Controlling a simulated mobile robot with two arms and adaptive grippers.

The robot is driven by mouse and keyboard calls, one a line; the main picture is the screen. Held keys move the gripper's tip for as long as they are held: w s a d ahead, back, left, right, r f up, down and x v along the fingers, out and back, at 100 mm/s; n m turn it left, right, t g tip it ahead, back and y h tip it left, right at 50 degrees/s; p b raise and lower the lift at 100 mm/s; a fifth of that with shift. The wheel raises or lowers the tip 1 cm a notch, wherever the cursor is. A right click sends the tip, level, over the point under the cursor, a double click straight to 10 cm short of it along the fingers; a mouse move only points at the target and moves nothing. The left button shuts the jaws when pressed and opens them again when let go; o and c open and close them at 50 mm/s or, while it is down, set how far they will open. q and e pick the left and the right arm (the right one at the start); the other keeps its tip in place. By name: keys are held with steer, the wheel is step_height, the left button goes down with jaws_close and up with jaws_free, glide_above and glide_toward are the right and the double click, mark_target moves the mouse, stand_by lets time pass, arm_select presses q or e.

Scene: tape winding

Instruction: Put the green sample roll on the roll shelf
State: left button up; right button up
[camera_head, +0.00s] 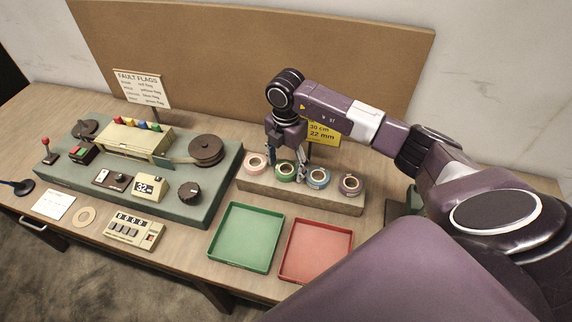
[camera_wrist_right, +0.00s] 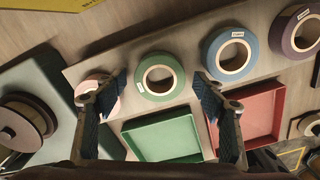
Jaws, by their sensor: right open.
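The green sample roll (camera_head: 286,179) sits on a low wooden block (camera_head: 300,198), second from the left in a row of rolls. It also shows in the right wrist view (camera_wrist_right: 160,59), lying flat with a pale core and a small label. My right gripper (camera_head: 286,160) is open above the block at the green roll. In the right wrist view my right gripper (camera_wrist_right: 158,105) has its fingers spread wide, one toward each side of the green roll, with nothing held. I cannot tell whether a finger touches a roll. My left gripper is not in view.
A pink roll (camera_head: 256,169) and a blue roll (camera_head: 318,185) flank the green one; a purple roll (camera_head: 349,190) is at the right end. A green tray (camera_head: 244,267) and a red tray (camera_head: 313,279) lie in front. The winding machine (camera_head: 150,205) stands left.

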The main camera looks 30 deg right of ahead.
step_height(320, 180, up, 12)
steer(key=b, duration=0.3)
steer(key=shift+r, duration=0.15)
stand_by(0.5)
